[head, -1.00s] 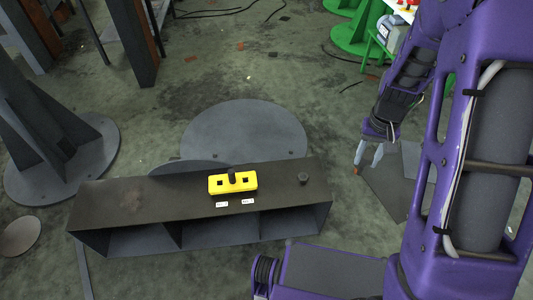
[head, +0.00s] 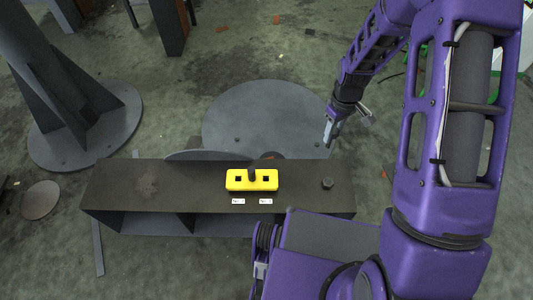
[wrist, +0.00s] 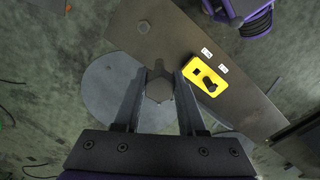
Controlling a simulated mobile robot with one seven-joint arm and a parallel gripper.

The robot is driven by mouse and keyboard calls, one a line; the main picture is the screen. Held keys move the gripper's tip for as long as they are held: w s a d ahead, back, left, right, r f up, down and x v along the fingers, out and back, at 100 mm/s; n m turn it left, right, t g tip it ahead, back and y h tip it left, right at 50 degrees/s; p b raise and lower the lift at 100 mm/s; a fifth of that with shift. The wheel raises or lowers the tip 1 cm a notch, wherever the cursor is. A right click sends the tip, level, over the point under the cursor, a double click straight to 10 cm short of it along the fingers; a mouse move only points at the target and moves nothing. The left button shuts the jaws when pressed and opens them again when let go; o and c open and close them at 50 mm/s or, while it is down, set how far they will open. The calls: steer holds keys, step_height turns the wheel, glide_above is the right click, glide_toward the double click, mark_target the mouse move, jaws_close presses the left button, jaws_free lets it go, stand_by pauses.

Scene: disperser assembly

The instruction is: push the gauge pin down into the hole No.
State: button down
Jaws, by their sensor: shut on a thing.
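The yellow block (head: 238,181) lies on the dark bench top, with a square hole at each side and a dark upright peg (head: 251,174) at its middle. In the wrist view the block (wrist: 191,66) is right of the fingers, and its peg (wrist: 209,84) leans over one hole. My gripper (wrist: 158,85) is shut on a dark hexagonal part (wrist: 158,91). I cannot tell whether this part or the peg is the gauge pin. In the head view my gripper (head: 332,133) is behind the bench's right end, apart from the block.
The bench (head: 120,190) has open compartments. A dark hexagonal knob (head: 327,183) stands on its right end. Two white labels (head: 238,201) lie before the block, their print too small to read. A round floor plate (head: 265,110) lies behind the bench. A grey pillar (head: 50,70) stands left.

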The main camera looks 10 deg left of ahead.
steer(key=a+f+n, duration=0.7)
steer(key=a+f, duration=0.1)
steer(key=a, duration=0.1)
steer(key=n, duration=0.8)
glide_above(267, 175)
steer(key=s, duration=0.2)
step_height(267, 175, down, 8)
steer(key=shift+w+f, duration=0.25)
steer(key=shift+d+f+m+b, duration=0.1)
steer(key=shift+m+b, duration=0.2)
step_height(267, 175, down, 6)
steer(key=b, duration=0.4)
steer(key=shift+r, duration=0.2)
steer(key=shift+f, duration=3.75)
steer(key=shift+c, duration=2)
jaws_free()
